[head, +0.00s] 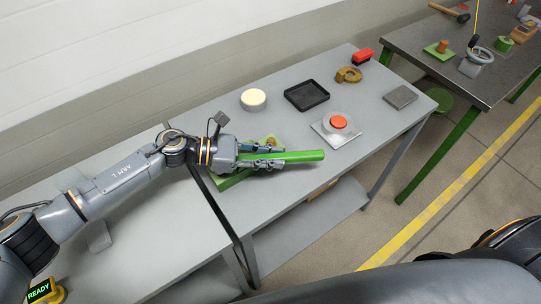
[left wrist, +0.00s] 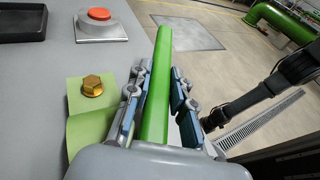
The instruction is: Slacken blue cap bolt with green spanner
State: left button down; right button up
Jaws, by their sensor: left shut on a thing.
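My left gripper (head: 262,158) is shut on the long green spanner (head: 305,156). The spanner also shows in the left wrist view (left wrist: 160,70), running away from me between the fingers (left wrist: 161,80). Its far end, past the fingers, is free in the air beyond the bench edge. My right gripper is not in view.
On the grey bench (head: 215,122) stand a cream round button (head: 253,98), a black tray (head: 306,95), a red button on a plate (head: 338,122), a brown ring (head: 348,75) and a grey block (head: 400,97). A darker bench (head: 450,65) stands at the right.

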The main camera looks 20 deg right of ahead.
aim_at(270, 155)
pick_arm(q)
jog(key=shift+w+a+f, duration=0.15)
jog(key=shift+f, duration=0.05)
jog(key=shift+w+r+p, duration=0.2)
jog(key=shift+r+p, duration=0.35)
jog(key=shift+r, duration=0.25)
jog(key=shift+s+r+p, duration=0.15)
jog(key=shift+r+p, duration=0.65)
jog(key=shift+r, duration=0.9)
